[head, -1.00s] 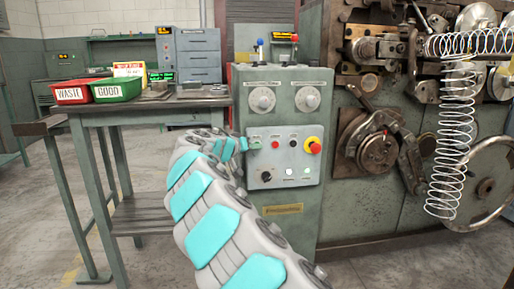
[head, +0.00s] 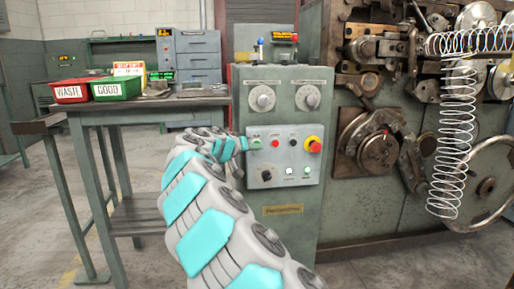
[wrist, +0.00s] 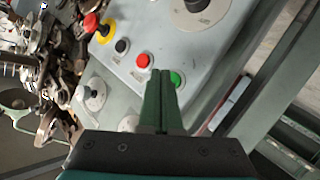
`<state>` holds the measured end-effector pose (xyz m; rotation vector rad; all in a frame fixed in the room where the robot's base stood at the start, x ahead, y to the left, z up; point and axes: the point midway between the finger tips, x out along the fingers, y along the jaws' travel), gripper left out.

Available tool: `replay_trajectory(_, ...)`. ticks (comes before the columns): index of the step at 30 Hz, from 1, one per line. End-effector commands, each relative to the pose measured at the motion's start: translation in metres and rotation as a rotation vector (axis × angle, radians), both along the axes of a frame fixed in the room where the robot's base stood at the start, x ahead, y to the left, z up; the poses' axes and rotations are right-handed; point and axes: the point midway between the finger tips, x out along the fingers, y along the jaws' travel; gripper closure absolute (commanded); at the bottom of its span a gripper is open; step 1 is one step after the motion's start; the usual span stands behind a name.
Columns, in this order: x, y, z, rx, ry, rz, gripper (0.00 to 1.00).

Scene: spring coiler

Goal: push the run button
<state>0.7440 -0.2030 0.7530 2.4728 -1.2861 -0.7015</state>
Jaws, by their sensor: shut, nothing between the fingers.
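The grey control panel (head: 285,170) on the front of the machine's cabinet carries a green button (head: 256,143), a red one (head: 276,143), a black one (head: 293,142) and a red mushroom knob on yellow (head: 314,146). I cannot read their labels. My gripper (head: 244,144) is at the panel's upper left edge, close to the green button. In the wrist view my gripper's fingers (wrist: 165,74) are shut and empty. Their tips appear just left of the green button (wrist: 177,79), with the red button (wrist: 143,61) beyond. I cannot tell whether they touch.
Two round dials (head: 263,98) sit above the panel. The spring coiler (head: 380,160) with a long hanging spring (head: 455,150) stands to the right. A table (head: 150,102) at left bears a red WASTE bin (head: 75,91) and a green GOOD bin (head: 115,89).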

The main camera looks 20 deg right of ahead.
Motion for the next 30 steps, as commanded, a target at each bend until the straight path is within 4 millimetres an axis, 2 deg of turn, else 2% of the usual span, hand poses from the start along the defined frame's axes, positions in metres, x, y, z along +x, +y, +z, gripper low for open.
replay_trajectory(8,-0.004,0.001,-0.001,-0.001,0.001,-0.001,1.00)
replay_trajectory(22,-0.043,0.011,-0.003,0.000,0.002,-0.002,1.00)
replay_trajectory(30,-0.048,0.013,-0.001,0.001,0.001,-0.001,1.00)
